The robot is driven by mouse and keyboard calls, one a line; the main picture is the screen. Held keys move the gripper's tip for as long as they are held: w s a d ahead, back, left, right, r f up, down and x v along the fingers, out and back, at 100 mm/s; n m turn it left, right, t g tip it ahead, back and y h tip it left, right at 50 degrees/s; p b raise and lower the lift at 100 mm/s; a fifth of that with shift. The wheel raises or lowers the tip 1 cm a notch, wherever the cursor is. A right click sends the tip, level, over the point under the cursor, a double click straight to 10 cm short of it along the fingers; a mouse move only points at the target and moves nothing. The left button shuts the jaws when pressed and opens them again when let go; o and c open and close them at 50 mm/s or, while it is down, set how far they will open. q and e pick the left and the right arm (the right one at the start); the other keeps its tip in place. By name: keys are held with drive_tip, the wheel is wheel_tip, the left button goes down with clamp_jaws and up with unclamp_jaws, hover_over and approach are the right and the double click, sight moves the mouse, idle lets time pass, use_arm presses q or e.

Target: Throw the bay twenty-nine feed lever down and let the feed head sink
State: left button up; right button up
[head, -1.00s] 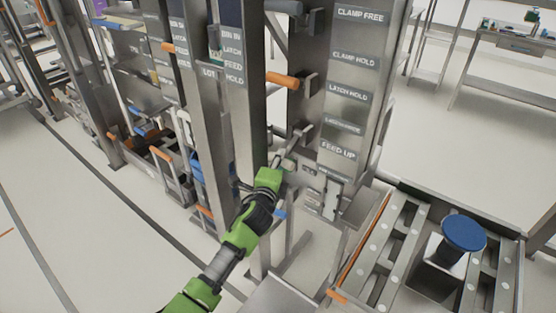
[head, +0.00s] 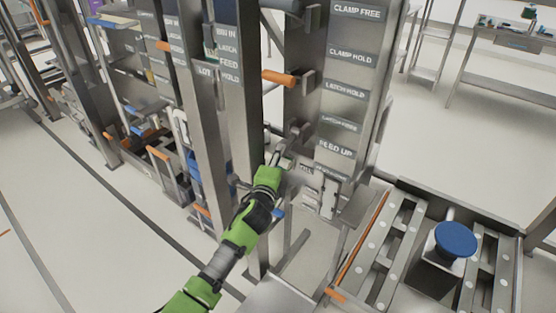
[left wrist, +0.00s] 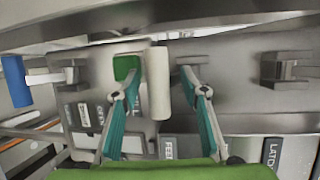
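The bay panel (head: 345,70) carries labels from CLAMP FREE at the top down to FEED UP (head: 336,148). My left gripper (head: 282,157) is at the left side of this panel, about level with FEED UP. In the left wrist view a pale cylindrical handle (left wrist: 158,95) stands between my two teal fingers. The fingers are open, with a small gap showing on the right side of the handle; contact on the left is unclear. A label starting FEE (left wrist: 167,148) shows below it. In the head view my gripper hides the handle. My right gripper is not in view.
An orange lever handle (head: 280,78) sticks out higher on the same post. A blue handle (left wrist: 15,80) shows at left in the wrist view. A slotted metal bench with a blue round knob (head: 456,238) stands at right. Open floor lies at lower left.

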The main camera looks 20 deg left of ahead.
use_arm(q)
drive_tip(key=shift+s+f, duration=0.1)
drive_tip(key=shift+f, duration=0.2)
drive_tip(key=shift+s, duration=0.45)
drive_tip(key=s+r, duration=0.2)
drive_tip(key=s, duration=0.8)
drive_tip(key=shift+s+d+r, duration=0.15)
drive_tip(key=shift+s+d, duration=0.1)
drive_tip(key=shift+s, duration=0.15)
